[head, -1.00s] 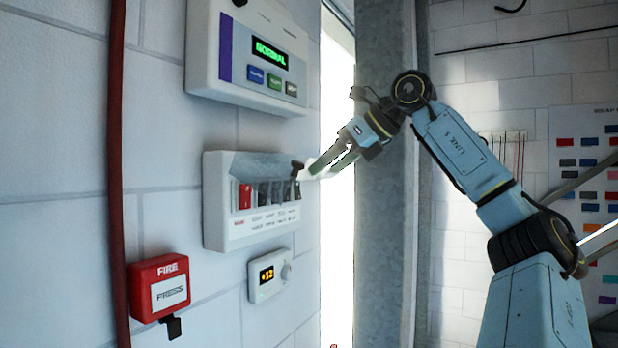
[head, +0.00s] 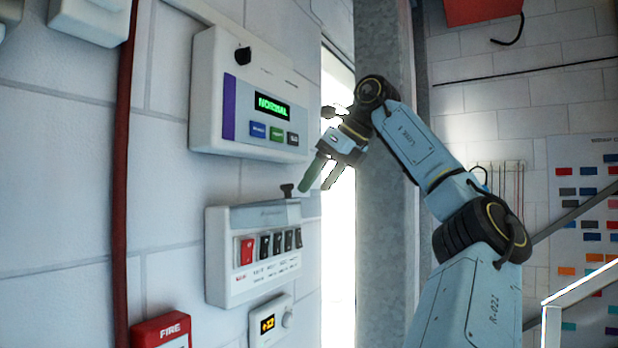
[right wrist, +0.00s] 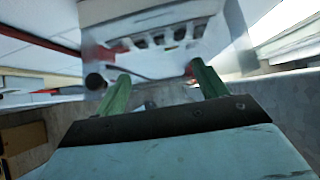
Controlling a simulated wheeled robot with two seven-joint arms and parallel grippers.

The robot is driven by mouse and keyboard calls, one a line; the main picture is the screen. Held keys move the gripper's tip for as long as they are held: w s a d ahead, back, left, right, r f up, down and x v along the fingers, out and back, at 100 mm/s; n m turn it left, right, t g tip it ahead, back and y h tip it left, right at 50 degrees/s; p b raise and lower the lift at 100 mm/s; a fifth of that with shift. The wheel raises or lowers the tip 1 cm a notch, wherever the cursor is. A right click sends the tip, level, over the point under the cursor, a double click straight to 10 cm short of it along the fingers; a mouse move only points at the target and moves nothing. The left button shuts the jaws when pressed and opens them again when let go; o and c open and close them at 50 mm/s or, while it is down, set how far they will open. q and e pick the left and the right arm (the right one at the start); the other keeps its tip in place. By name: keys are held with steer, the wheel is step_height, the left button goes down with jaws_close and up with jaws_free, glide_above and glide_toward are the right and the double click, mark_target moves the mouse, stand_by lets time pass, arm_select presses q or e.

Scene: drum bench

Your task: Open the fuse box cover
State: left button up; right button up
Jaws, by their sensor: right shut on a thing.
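The fuse box (head: 222,255) is a white box on the wall with one red switch and several black switches. Its grey see-through cover (head: 262,216) is swung up above the switches, which show uncovered. A dark knob (head: 287,190) stands at the cover's raised edge. My right gripper (head: 315,188) is at the right of this knob, its green fingers pointing down-left. It is shut on the cover, though the exact contact is hard to see. In the right wrist view, the green fingers (right wrist: 160,85) frame the blurred cover edge, with the knob (right wrist: 95,81) left of them. My left gripper is out of view.
An alarm panel (head: 212,90) reading NORMAL is on the wall just above the fuse box. A small display unit (head: 265,322) and a red fire box (head: 160,331) are below. A grey pillar (head: 385,230) stands to the right, close to my right arm.

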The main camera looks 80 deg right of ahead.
steer(key=shift+w+f, duration=0.1)
steer(key=shift+f, duration=0.1)
steer(key=o, duration=1.4)
steer(key=shift+w+d, duration=0.1)
steer(key=shift+w, duration=0.2)
steer(key=shift+s+r, duration=0.15)
steer(key=shift+s, duration=0.15)
steer(key=v, duration=1.3)
steer(key=shift+r+p, duration=0.15)
steer(key=shift+p, duration=0.3)
steer(key=shift+w, duration=0.15)
